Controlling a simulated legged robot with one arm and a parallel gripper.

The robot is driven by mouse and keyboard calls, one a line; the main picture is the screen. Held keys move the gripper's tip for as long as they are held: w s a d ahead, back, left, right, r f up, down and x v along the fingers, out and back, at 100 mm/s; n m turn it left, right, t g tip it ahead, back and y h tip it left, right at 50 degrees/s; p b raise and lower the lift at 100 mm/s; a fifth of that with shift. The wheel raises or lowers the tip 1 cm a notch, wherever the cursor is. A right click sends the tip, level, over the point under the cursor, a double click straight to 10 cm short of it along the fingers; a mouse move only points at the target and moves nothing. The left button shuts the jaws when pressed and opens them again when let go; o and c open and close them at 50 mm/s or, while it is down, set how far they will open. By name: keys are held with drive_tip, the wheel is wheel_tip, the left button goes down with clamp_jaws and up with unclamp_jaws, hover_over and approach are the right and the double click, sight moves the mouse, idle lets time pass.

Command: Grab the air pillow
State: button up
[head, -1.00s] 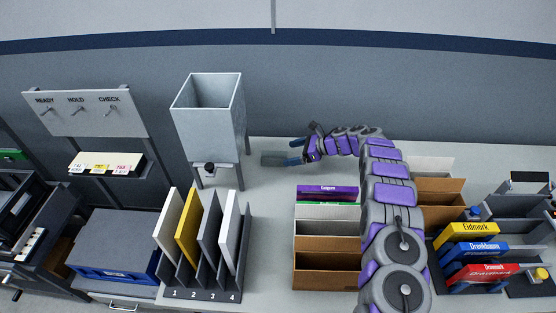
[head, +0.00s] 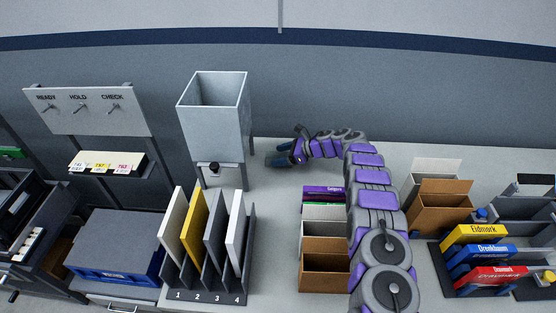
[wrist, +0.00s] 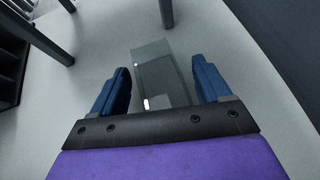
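The air pillow (wrist: 158,75) appears to be a clear, greyish, flat rectangle lying on the table in the wrist view, with a small white glint at its near end. My gripper (wrist: 160,66) is open, with one blue finger on each side of the pillow. In the head view my gripper (head: 279,154) points left over the back of the table and hides most or all of the pillow.
A grey hopper (head: 213,120) on legs stands left of my gripper. A numbered rack (head: 208,285) with upright panels is in front of it. Labelled boxes (head: 480,235) are at right.

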drive_tip(key=shift+a, duration=0.1)
drive_tip(key=c, duration=0.3)
drive_tip(key=shift+d, duration=0.55)
drive_tip(key=c, duration=0.5)
drive_tip(key=shift+a, duration=0.1)
